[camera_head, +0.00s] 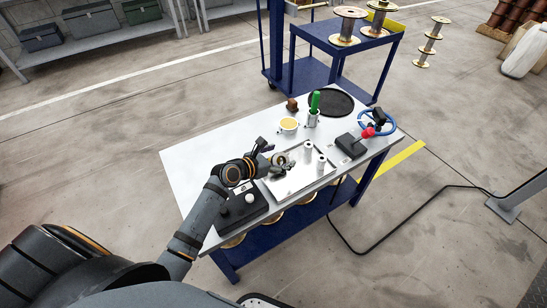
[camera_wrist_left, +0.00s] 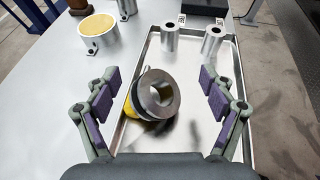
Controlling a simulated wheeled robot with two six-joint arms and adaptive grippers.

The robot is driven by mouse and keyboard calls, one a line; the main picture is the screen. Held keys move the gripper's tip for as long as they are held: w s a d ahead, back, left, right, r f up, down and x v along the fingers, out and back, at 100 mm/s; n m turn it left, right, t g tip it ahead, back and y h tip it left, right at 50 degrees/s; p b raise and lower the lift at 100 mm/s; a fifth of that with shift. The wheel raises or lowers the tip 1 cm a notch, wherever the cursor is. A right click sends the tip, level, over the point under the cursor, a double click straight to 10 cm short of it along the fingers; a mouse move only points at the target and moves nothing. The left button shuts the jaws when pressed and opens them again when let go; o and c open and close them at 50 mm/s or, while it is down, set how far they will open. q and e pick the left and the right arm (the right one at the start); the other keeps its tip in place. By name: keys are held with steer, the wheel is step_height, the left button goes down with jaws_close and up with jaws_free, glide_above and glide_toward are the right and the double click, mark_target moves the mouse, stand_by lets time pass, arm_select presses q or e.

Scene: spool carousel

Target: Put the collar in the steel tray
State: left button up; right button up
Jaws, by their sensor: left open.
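The collar (camera_wrist_left: 150,109) is a thick grey ring, tilted so its bore faces me, with a yellow part at its lower left. It lies within the outline of the steel tray (camera_wrist_left: 190,118), near the left rim, with a dark shadow beside it. I cannot tell whether it lies flat on the tray floor. In the head view the tray (camera_head: 297,187) lies on the white table. My left gripper (camera_wrist_left: 160,84) is open, its fingers apart on both sides of the collar without visible contact. My right gripper is not in view.
Two metal cylinders (camera_wrist_left: 212,40) stand at the tray's far end. A yellow-topped cup (camera_head: 288,125), a green-handled tool in a holder (camera_head: 315,103), a black round mat (camera_head: 331,102), a black block with a red knob (camera_head: 351,145) and a blue ring (camera_head: 363,121) stand around. The table's left part is clear.

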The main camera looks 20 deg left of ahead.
arm_select(q)
steer(key=v, duration=1.1)
steer(key=shift+s, duration=0.15)
steer(key=shift+a+r, duration=0.1)
steer(key=shift+a, duration=0.05)
